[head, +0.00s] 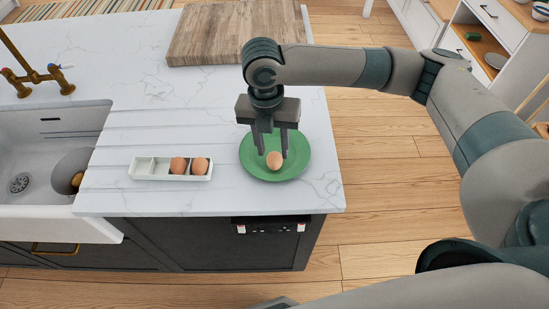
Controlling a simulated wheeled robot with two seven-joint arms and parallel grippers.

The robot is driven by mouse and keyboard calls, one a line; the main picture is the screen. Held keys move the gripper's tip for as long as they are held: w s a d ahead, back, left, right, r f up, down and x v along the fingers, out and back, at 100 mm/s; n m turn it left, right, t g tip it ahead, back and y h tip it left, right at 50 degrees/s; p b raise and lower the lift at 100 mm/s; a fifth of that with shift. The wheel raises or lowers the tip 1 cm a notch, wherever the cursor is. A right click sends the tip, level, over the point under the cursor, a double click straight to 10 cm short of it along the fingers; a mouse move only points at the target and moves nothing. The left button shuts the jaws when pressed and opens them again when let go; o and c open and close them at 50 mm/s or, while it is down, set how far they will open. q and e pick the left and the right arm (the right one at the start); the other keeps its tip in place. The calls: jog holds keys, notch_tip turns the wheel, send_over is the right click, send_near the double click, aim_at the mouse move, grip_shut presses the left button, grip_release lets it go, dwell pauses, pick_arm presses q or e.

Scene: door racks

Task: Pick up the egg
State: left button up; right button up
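A brown egg (274,160) lies on a green plate (292,170) near the front right corner of the counter. My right gripper (272,153) points down over the plate, with its two fingers apart and the egg showing below and between them. I cannot tell whether either finger touches the egg. Two more brown eggs, one (179,166) and another (200,166), sit in the right part of a white divided tray (143,176) left of the plate. The tray's left compartments look empty. My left gripper is not in view.
A wooden cutting board (238,32) lies at the back of the white counter (120,115). A sink (40,135) with a brass faucet (45,78) is at the left. The counter between board and tray is clear.

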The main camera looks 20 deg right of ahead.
aim_at(274, 155)
jog(key=f, duration=0.1)
jog(key=f+p, duration=0.1)
jog(key=f, duration=0.1)
jog(key=shift+w+d, duration=0.15)
jog(key=shift+d, duration=0.05)
jog(key=shift+f+p, duration=0.35)
jog(key=shift+f, duration=0.35)
jog(key=shift+c, duration=0.6)
jog(key=shift+c, duration=1)
jog(key=shift+r, duration=0.15)
